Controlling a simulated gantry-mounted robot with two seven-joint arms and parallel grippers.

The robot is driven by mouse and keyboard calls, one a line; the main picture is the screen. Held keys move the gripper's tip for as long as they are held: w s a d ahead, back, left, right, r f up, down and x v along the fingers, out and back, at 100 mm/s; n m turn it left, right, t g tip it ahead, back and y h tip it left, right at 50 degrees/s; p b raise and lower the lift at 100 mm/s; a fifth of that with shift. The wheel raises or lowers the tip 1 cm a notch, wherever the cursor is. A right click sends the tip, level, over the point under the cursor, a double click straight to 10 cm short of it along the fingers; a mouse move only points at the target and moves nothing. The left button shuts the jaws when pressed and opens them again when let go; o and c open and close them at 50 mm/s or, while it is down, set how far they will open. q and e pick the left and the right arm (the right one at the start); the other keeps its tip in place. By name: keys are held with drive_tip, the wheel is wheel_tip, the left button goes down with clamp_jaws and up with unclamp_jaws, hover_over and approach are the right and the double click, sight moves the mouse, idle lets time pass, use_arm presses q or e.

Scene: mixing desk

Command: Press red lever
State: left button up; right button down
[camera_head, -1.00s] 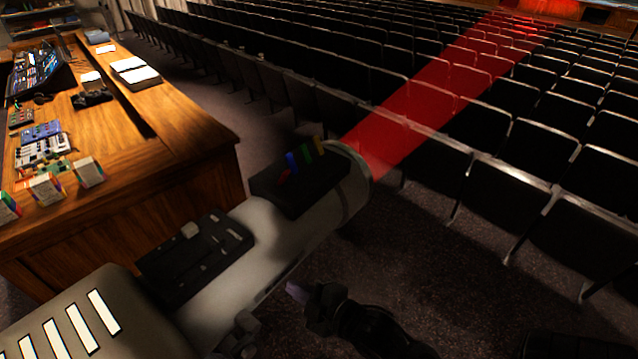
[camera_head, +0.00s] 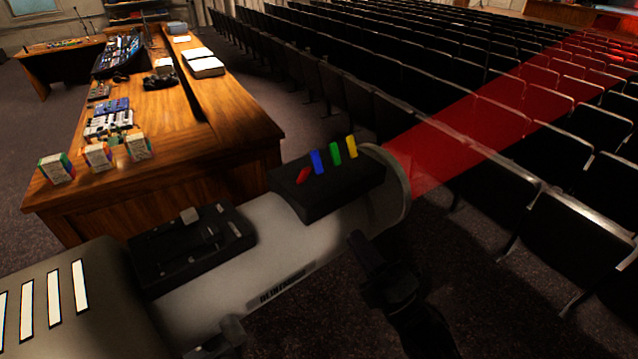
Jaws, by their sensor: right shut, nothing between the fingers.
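A grey spotlight (camera_head: 272,245) lies across the middle and throws a red beam over the seats at the right. A black lever box (camera_head: 335,192) sits on top near its front end. The red lever (camera_head: 303,175) is at the left of the row and leans over, lower than the others. The blue lever (camera_head: 318,161), green lever (camera_head: 336,153) and yellow lever (camera_head: 351,146) stand more upright. My right gripper (camera_head: 359,240) is shut and empty, below and right of the lever box, apart from the red lever. My left gripper is not in view.
A black slider panel (camera_head: 193,247) sits farther back on the spotlight. A wooden desk (camera_head: 225,125) with a mixer and small boxes stands behind at the left. Rows of dark seats (camera_head: 560,220) fill the right. Dark carpet is open below the spotlight.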

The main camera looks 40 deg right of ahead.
sight(324, 200)
drive_tip(key=shift+w, duration=0.1)
drive_tip(key=x, duration=1.1)
drive_tip(key=shift+w+r+b, duration=0.3)
drive_tip(key=shift+b, duration=0.1)
drive_tip(key=shift+p+x, duration=0.3)
drive_tip(key=shift+x, duration=0.7)
drive_tip(key=shift+w+f, duration=0.1)
drive_tip(key=shift+f, duration=0.05)
